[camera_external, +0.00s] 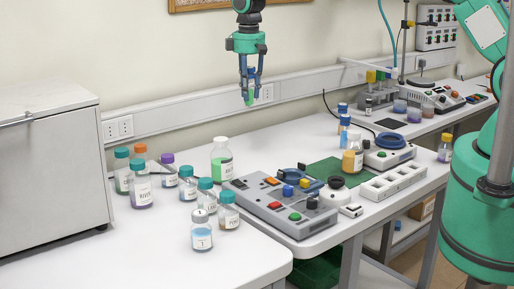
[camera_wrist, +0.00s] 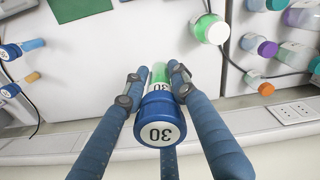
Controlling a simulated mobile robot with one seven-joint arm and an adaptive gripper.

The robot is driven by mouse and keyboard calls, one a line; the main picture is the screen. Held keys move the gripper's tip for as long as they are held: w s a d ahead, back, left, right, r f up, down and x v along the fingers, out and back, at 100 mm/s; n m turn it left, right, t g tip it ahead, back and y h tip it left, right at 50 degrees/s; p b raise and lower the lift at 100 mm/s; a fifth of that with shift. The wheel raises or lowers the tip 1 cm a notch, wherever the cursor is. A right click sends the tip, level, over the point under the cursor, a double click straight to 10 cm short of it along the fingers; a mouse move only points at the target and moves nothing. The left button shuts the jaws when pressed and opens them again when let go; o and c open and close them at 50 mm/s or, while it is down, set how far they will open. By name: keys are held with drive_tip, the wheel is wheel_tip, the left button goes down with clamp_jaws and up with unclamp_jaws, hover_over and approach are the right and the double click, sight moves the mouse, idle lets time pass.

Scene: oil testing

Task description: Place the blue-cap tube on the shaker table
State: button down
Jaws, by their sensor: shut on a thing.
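My gripper (camera_external: 250,98) is raised high above the benches in the external view, near the back wall. In the wrist view my gripper (camera_wrist: 157,78) is shut on the blue-cap tube (camera_wrist: 160,118), its cap marked 30. The tube has a clear-green body between the fingers; it shows as a small green piece (camera_external: 251,97) in the external view. I cannot tell for sure which device is the shaker table; a grey unit with a round blue top (camera_external: 390,139) stands on the right bench.
Several capped bottles (camera_external: 141,189) stand on the left bench. A grey control console (camera_external: 280,205) sits near the middle, beside a green mat (camera_external: 334,172). A white slotted rack (camera_external: 393,182) lies at the bench's front.

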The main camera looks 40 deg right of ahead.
drive_tip(key=s+a+n, duration=0.1)
drive_tip(key=s+a, duration=0.3)
drive_tip(key=a, duration=0.9)
drive_tip(key=s+a+n, duration=0.1)
drive_tip(key=s+a, duration=0.3)
drive_tip(key=a, duration=0.8)
drive_tip(key=s+a+n, duration=0.1)
drive_tip(key=s+a, duration=0.3)
drive_tip(key=a, duration=0.9)
wheel_tip(320, 180, down, 11)
drive_tip(key=shift+w+a+f, duration=0.15)
drive_tip(key=shift+f, duration=0.1)
drive_tip(key=shift+f+p, duration=0.45)
drive_tip(key=shift+f, duration=2.35)
drive_tip(key=shift+f, duration=0.15)
drive_tip(key=shift+f+p, duration=0.4)
drive_tip(key=shift+f, duration=1.55)
drive_tip(key=shift+f, duration=0.2)
